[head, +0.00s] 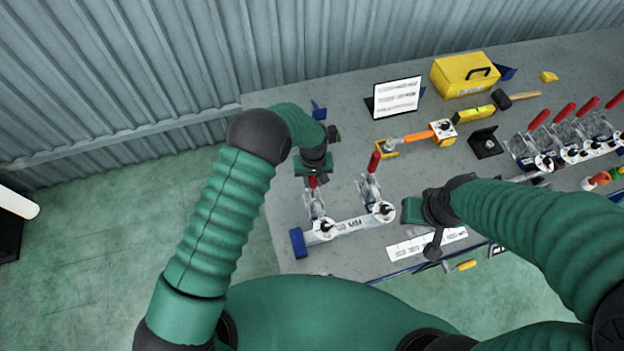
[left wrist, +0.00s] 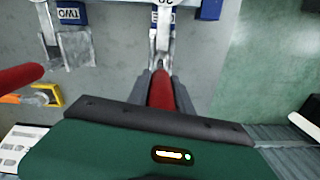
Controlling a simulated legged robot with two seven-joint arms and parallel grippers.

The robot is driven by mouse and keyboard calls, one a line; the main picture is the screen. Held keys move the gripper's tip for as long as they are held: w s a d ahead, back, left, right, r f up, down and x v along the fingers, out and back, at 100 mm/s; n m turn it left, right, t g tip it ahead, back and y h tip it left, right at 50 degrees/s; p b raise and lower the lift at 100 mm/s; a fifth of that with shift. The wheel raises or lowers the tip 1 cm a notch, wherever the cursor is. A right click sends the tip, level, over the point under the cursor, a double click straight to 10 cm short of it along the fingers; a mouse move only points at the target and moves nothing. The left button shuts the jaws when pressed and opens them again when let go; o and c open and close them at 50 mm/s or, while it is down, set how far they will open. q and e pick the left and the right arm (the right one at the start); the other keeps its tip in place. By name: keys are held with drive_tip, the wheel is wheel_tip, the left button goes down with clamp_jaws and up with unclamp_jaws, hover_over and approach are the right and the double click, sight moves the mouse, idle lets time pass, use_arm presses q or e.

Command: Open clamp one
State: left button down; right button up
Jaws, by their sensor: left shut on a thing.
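Clamp one (head: 316,207) is the left of two metal toggle clamps on a pale bar (head: 350,227) at the table's near left. My left gripper (head: 313,178) is above it, shut on its red handle (left wrist: 161,92), which lies between the two dark fingers in the left wrist view. The gripper hides much of the handle in the head view. Clamp two (head: 370,188) stands to the right, with its red handle (head: 374,162) upright and free. My right gripper (head: 413,211) hovers right of the bar; its fingers cannot be made out.
A blue end block (head: 297,242) sits at the bar's left end. Behind are a white sign (head: 397,96), an orange-handled tool (head: 415,136) and a yellow toolbox (head: 465,74). More red-handled clamps (head: 563,135) stand at the right. A corrugated wall runs behind the table.

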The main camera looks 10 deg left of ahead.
use_arm(q)
drive_tip(key=shift+s+d, duration=0.15)
use_arm(e)
drive_tip(key=shift+d, duration=0.25)
drive_tip(key=shift+a, duration=0.1)
idle(0.3)
